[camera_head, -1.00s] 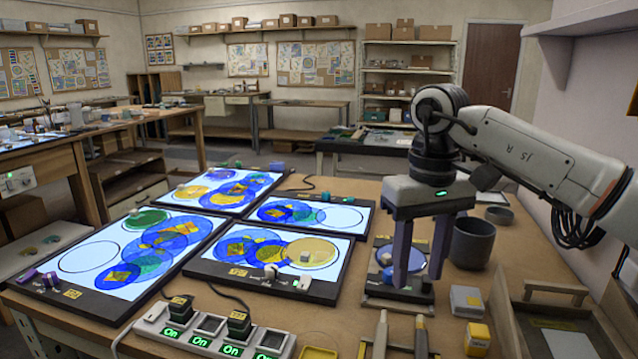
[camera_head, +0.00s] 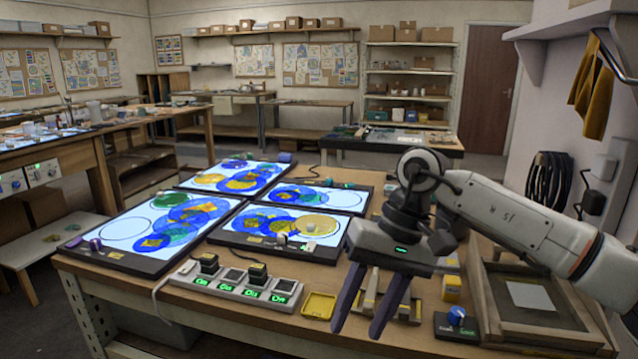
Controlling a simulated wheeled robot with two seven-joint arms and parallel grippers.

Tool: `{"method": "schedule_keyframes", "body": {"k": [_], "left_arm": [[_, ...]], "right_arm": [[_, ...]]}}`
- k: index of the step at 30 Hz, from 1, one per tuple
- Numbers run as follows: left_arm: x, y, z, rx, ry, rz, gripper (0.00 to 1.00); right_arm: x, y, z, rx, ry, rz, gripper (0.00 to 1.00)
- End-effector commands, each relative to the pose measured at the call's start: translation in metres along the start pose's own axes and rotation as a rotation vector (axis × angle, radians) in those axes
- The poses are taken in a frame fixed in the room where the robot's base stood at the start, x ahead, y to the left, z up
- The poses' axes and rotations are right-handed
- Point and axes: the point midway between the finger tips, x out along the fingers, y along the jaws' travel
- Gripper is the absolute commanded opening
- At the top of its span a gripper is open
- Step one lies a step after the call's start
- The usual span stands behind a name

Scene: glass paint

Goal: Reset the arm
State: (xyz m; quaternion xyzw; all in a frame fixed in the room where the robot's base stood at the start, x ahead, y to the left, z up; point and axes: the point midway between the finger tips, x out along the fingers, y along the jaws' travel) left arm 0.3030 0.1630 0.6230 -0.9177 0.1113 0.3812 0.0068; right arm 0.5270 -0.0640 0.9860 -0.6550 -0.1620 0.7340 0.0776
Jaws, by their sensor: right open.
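My right gripper (camera_head: 372,302) hangs over the front right part of the wooden workbench (camera_head: 240,318). Its two dark fingers point down and slightly left, are spread apart, and hold nothing. My right arm (camera_head: 520,222) comes in from the right edge. The fingers are in front of the bench's front edge in the picture; their height above it is hard to tell. My left gripper is not in the view.
Several lit panels (camera_head: 118,257) with coloured glass circles cover the bench's left and middle. A power strip (camera_head: 234,285) lies in front, with a yellow tray (camera_head: 319,305) beside it. A wooden frame (camera_head: 480,290) and a blue-knobbed box (camera_head: 456,316) are at right.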

Motion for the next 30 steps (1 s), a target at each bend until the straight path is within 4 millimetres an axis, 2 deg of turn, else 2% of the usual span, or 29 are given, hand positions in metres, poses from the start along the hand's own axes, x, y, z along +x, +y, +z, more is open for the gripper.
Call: {"method": "schedule_keyframes", "body": {"k": [1, 5, 9, 12, 15, 17, 20, 23, 25, 26, 29, 30], "left_arm": [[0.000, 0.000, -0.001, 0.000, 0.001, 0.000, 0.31], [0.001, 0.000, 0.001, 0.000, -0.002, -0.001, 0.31], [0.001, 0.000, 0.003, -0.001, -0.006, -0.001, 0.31], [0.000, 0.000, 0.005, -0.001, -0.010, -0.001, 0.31], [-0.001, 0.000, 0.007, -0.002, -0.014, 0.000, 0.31], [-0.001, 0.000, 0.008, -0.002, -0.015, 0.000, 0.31], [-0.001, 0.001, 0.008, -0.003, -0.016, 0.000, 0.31], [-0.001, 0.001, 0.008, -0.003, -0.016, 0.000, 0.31], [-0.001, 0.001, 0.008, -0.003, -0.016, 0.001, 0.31], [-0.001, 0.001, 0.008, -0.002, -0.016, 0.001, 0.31], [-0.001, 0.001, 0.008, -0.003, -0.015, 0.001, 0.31], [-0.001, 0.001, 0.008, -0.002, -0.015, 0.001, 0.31]], "right_arm": [[0.016, -0.013, 0.006, 0.029, -0.027, -0.060, 0.42], [0.053, -0.057, 0.024, 0.166, -0.119, -0.270, 0.42], [0.082, -0.123, 0.054, 0.445, -0.322, -0.590, 0.42], [0.081, -0.162, 0.067, 0.713, -0.531, -0.822, 0.42], [0.070, -0.183, 0.068, 1.008, -0.779, -1.022, 0.42], [0.062, -0.185, 0.063, 1.193, -0.946, -1.124, 0.42], [0.054, -0.172, 0.046, 1.506, -1.251, -1.269, 0.42], [0.058, -0.140, 0.026, 1.814, -1.593, -1.378, 0.42], [0.071, -0.106, 0.013, 2.021, -1.854, -1.436, 0.42], [0.079, -0.090, 0.009, -1.988, 1.864, 1.375, 0.42], [0.116, -0.029, 0.005, -1.666, 1.696, 1.060, 0.42], [0.134, -0.004, 0.008, -1.532, 1.626, 0.949, 0.42]]}}
